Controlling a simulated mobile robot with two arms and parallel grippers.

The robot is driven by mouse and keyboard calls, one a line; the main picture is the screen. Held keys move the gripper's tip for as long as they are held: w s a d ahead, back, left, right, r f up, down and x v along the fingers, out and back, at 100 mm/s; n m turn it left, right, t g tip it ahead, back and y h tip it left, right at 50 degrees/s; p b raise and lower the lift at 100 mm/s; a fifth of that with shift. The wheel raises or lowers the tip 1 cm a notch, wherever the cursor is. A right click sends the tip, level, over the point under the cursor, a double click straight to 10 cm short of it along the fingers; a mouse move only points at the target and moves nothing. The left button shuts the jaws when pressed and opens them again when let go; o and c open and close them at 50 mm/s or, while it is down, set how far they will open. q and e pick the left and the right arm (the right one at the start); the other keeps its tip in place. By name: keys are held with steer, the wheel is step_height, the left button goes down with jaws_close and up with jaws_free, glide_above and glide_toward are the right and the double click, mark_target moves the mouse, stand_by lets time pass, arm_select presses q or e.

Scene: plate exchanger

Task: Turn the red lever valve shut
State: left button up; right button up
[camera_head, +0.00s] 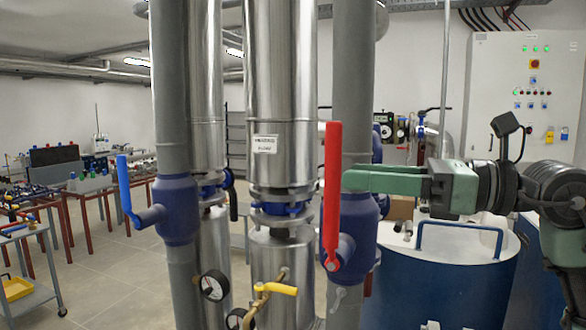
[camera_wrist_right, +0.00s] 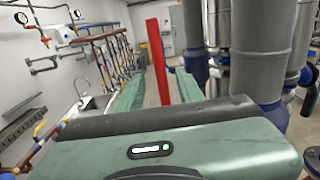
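The red lever (camera_head: 332,190) stands upright on the blue valve body (camera_head: 360,222) of the right grey pipe, its lower end at the valve's pivot. My right gripper (camera_head: 348,179) comes in from the right, its green fingertips beside the lever's right edge at mid height. In the right wrist view the gripper (camera_wrist_right: 162,78) is open, with a gap between its fingers. The red lever (camera_wrist_right: 157,58) lines up with that gap, upright. I cannot tell whether the fingers touch it. My left gripper is not in view.
A blue lever (camera_head: 126,190) sits on the left pipe's valve. A yellow handle (camera_head: 276,289) and a gauge (camera_head: 214,286) are low between the pipes. A blue tank (camera_head: 440,275) stands below my right arm. A control cabinet (camera_head: 500,100) is behind.

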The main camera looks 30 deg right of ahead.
mark_target(341, 169)
steer(key=p+x, duration=0.4)
steer(key=shift+w+a+r, duration=0.1)
steer(key=shift+a+r, duration=0.2)
steer(key=shift+r, duration=0.1)
steer(key=shift+f+p+x, duration=0.2)
steer(key=shift+p+x, duration=0.6)
steer(key=shift+x, duration=0.4)
steer(key=shift+w+a+f, duration=0.15)
steer(key=shift+w, duration=0.25)
steer(key=shift+w+a+f, duration=0.1)
steer(key=shift+w+a, duration=0.05)
steer(key=shift+w, duration=0.25)
steer(key=shift+s+d, duration=0.15)
steer(key=shift+s, duration=0.2)
steer(key=shift+c, duration=0.9)
steer(key=c, duration=0.5)
steer(key=shift+d, duration=0.1)
jaws_close()
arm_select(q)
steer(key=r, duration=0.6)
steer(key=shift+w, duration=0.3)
